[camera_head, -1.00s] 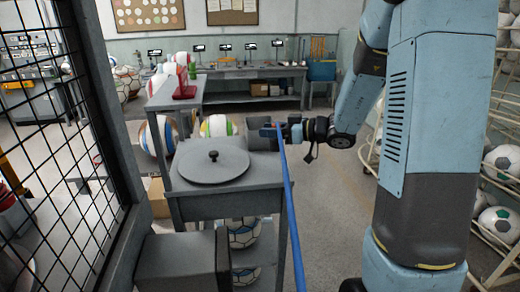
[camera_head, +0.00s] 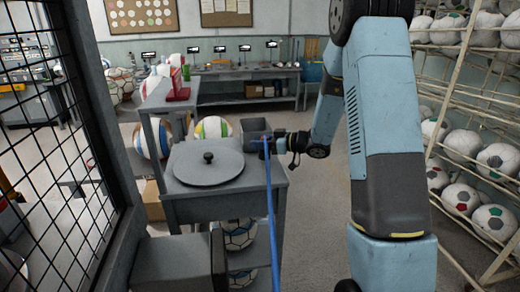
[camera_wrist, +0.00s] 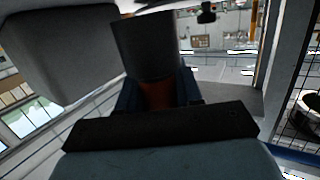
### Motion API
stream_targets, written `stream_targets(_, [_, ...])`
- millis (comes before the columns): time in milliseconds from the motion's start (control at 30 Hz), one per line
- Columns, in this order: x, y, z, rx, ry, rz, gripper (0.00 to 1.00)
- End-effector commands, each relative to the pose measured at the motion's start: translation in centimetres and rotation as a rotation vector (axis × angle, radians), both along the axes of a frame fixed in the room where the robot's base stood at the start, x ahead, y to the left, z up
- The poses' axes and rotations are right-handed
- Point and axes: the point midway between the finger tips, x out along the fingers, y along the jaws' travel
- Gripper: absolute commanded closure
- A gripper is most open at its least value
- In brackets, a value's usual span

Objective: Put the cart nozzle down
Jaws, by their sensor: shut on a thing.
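A blue hose (camera_head: 271,205) hangs from there past the cart's right side. In the wrist view a reddish part of the nozzle (camera_wrist: 158,94) shows between my fingers. The nozzle's tip is hidden in the head view, and I cannot tell whether it touches the bin.
A wire mesh panel (camera_head: 62,150) stands at the left. A rack of balls (camera_head: 470,130) stands at the right. A workbench (camera_head: 245,83) runs along the back, and more balls (camera_head: 212,128) lie behind the cart. The floor right of the cart is clear.

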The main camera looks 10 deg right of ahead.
Motion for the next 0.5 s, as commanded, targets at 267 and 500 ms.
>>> stream_targets(267, [-0.1,0.0,-2.4,0.001,0.002,-0.001,1.0])
stream_targets(500, [-0.1,0.0,-2.5,0.001,0.002,0.0,1.0])
